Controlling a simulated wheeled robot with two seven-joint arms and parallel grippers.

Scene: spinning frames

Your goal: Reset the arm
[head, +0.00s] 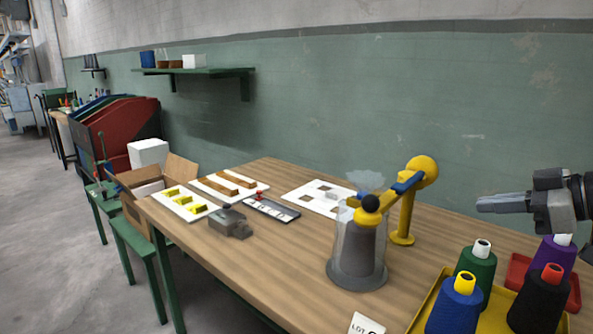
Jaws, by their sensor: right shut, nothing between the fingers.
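My right gripper (498,204) comes in from the right edge of the head view. It is shut and empty, pointing left, above the right part of the wooden table (262,262). It is above and behind the thread cones and apart from everything. A yellow and blue jointed arm device (408,205) stands on the table to the left of my gripper. Its black end (370,203) is over a clear cover (350,245) around a grey cone. My left gripper is not in view.
A yellow tray (427,312) with several thread cones stands at the front right, with a red tray (517,268) behind. White boards (316,205) and a grey metal block (230,224) lie farther left. An open cardboard box (181,167) is past the table's left end.

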